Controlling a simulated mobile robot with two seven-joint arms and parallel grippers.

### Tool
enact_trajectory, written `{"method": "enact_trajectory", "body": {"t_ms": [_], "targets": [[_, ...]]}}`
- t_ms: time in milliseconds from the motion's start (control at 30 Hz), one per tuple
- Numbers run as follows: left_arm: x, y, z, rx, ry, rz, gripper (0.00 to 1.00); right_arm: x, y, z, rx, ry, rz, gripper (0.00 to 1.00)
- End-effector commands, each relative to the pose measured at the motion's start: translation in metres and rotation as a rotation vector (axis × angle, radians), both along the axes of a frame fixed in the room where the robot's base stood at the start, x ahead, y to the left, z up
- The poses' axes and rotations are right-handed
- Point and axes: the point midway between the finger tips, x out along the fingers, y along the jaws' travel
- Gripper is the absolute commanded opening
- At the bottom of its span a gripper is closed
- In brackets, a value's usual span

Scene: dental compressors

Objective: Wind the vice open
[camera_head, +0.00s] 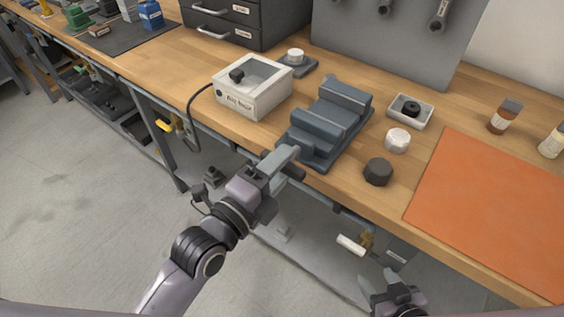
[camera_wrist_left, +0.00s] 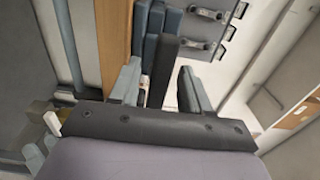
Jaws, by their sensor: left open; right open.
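The blue-grey vice (camera_head: 338,112) sits on the wooden bench at its front edge, its stepped jaws facing up. My left gripper (camera_head: 287,162) is just in front of the vice's near end, by the bench edge. It is open. In the left wrist view, dark grey bars of the vice (camera_wrist_left: 165,62) show beyond and between the spread fingers of my left gripper (camera_wrist_left: 160,85); I cannot tell whether they touch. The vice's handle is not clearly visible; the gripper covers that area. My right gripper (camera_head: 398,288) is open and empty, low at the bottom edge, away from the bench.
A white box (camera_head: 252,98) with a cable stands left of the vice. A dark knob (camera_head: 378,171), a white round piece (camera_head: 397,140) and a small tray (camera_head: 426,123) lie to its right. An orange mat (camera_head: 500,205) covers the right of the bench. Drawers (camera_head: 228,25) stand behind.

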Motion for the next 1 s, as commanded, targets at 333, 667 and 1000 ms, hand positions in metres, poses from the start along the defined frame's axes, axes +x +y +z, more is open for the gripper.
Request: {"method": "enact_trajectory", "body": {"t_ms": [333, 667, 1000], "targets": [[0.006, -0.004, 0.000, 0.001, 0.001, 0.000, 0.47, 0.000, 0.000, 0.000, 0.000, 0.000, 0.000, 0.55], [0.005, -0.004, 0.000, -0.001, 0.002, 0.000, 0.00, 0.000, 0.000, 0.000, 0.001, 0.000, -0.001, 0.55], [0.005, -0.004, 0.002, -0.079, 0.061, -0.002, 0.00, 0.000, 0.000, 0.012, 0.001, 0.000, -0.001, 0.55]]}}
